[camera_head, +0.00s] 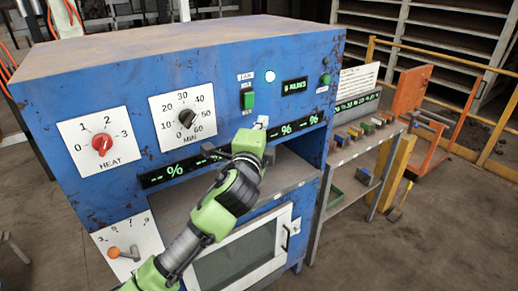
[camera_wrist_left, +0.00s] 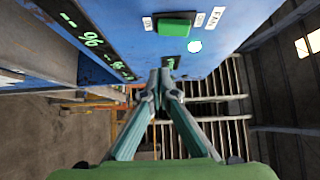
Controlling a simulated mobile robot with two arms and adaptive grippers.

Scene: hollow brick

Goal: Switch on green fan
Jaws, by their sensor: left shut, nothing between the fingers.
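A green rocker switch (camera_head: 248,99) in a dark frame sits on the front of the blue machine (camera_head: 225,75), between small white labels. In the left wrist view the green switch (camera_wrist_left: 174,26) is near the top, and one label beside it reads FAN. My left gripper (camera_head: 250,145) is in front of the panel, below the switch. In the left wrist view its fingertips (camera_wrist_left: 165,76) are together, empty, and apart from the switch. In the head view the fingers are mostly hidden behind the gripper body. My right gripper is not in view.
A white lit lamp (camera_head: 270,76) and a pulse display (camera_head: 295,86) sit right of the switch. A red heat knob (camera_head: 103,143) and a black minute knob (camera_head: 187,118) are to its left. A shelf (camera_head: 355,147) with small blocks stands right of the machine.

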